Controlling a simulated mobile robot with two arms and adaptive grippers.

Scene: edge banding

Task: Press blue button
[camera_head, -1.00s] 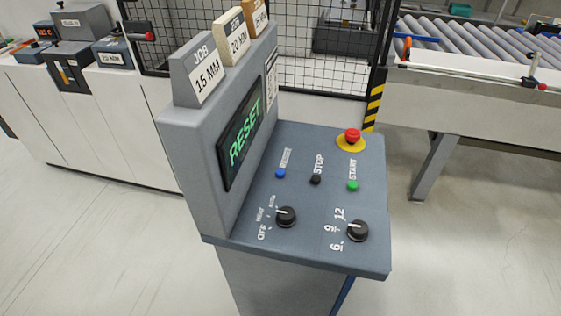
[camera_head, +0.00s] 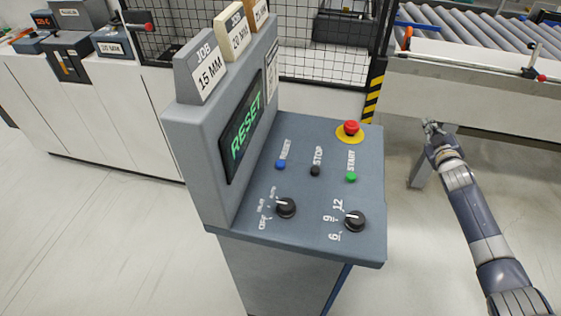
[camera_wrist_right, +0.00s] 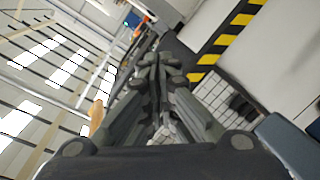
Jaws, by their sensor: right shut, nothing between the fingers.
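The blue button (camera_head: 281,164) sits on the sloping top of the grey control console (camera_head: 325,190), below the label RESET. The screen (camera_head: 241,127) beside it reads RESET in green. My right gripper (camera_head: 430,124) is to the right of the console, apart from it, beyond the panel's right edge. In the right wrist view its fingers (camera_wrist_right: 154,60) are together with nothing between them. My left gripper is not in view.
A black button (camera_head: 315,171), a green button (camera_head: 351,176), a red emergency stop (camera_head: 351,127) and two black knobs, one at the lower left (camera_head: 286,207), share the panel. A roller conveyor (camera_head: 480,50) stands behind on the right. Open floor lies between.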

